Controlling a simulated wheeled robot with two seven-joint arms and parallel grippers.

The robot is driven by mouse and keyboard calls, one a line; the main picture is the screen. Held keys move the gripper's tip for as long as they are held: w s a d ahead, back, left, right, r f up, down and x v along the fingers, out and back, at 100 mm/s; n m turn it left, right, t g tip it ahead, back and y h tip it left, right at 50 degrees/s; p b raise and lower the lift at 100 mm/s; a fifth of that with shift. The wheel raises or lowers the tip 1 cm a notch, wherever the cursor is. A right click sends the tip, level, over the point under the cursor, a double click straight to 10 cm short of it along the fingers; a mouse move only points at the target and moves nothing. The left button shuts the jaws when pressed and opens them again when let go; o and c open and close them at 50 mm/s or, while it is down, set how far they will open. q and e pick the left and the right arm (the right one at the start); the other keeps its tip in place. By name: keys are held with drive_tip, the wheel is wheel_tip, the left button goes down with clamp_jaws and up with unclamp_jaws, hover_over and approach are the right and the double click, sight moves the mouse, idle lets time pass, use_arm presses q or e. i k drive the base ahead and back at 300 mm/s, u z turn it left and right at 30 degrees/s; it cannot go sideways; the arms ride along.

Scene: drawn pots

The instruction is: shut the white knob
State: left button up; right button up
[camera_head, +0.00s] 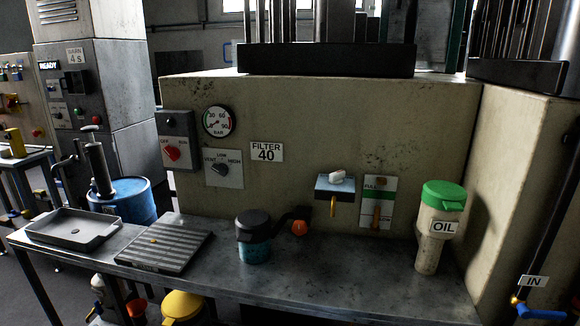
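The white knob (337,176) sits on top of a small box with a pale blue top (322,184), fixed to the front of the beige machine housing. A short yellow piece (333,206) hangs below this box. The frame is too coarse to tell whether the knob is open or shut. Neither my left nor my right gripper is in view, and nothing touches the knob.
A level gauge (378,203) is right of the box. A green-lidded OIL bottle (435,227), a dark-lidded blue jar (254,240), a ribbed plate (165,246) and a grey tray (72,231) stand on the bench (330,280). Bench space below the knob looks clear.

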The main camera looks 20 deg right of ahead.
sight(336, 178)
drive_tip(key=z, duration=0.2)
drive_tip(key=i, duration=0.8)
drive_tip(key=z, duration=0.5)
